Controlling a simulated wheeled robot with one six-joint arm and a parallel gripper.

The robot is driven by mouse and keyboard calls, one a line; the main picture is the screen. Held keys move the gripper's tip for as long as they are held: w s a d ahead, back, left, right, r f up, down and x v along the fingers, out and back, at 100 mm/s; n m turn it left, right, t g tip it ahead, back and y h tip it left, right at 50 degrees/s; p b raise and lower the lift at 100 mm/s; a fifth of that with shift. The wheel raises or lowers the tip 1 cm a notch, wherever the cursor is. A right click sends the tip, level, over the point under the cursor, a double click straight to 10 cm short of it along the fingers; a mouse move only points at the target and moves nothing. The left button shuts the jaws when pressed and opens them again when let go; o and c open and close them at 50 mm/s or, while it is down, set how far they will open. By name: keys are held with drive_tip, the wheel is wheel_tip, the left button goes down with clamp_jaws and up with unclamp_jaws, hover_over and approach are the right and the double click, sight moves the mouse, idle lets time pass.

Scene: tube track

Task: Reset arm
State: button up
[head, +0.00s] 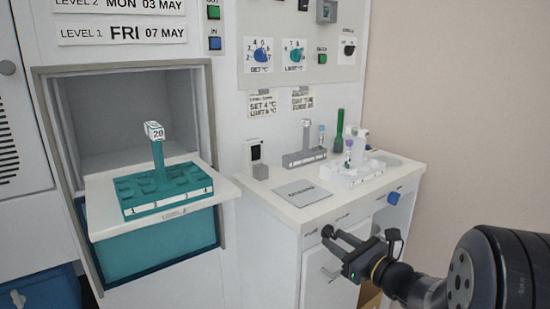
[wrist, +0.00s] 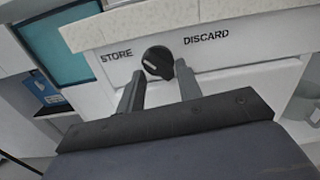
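My gripper (head: 337,238) is in front of the white counter's front panel at lower right in the head view. In the wrist view my gripper (wrist: 158,78) has its two fingers spread apart with nothing held between them. A round black knob (wrist: 157,62) with a pale mark sits just beyond and between the fingertips, on the panel between the words STORE and DISCARD. Whether a finger touches the knob is hard to tell.
A teal rack (head: 165,188) with a tag marked 20 stands on a pulled-out shelf (head: 105,212) at left. The counter (head: 265,203) holds a grey rack (head: 303,158), a white rack (head: 352,175), a green tube (head: 339,130) and a flat plate (head: 302,193).

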drive_tip(key=m+p, duration=0.4)
drive_tip(key=shift+a+r, duration=0.1)
drive_tip(key=shift+r, duration=0.15)
drive_tip(key=m+p, duration=0.4)
drive_tip(key=shift+s+a+m, duration=0.1)
drive_tip(key=shift+s+m, duration=0.05)
drive_tip(key=shift+m, duration=0.15)
drive_tip(key=shift+s+f+m, duration=0.1)
drive_tip(key=shift+m, duration=0.2)
drive_tip(key=shift+v, duration=1.3)
drive_tip(key=shift+a, duration=0.1)
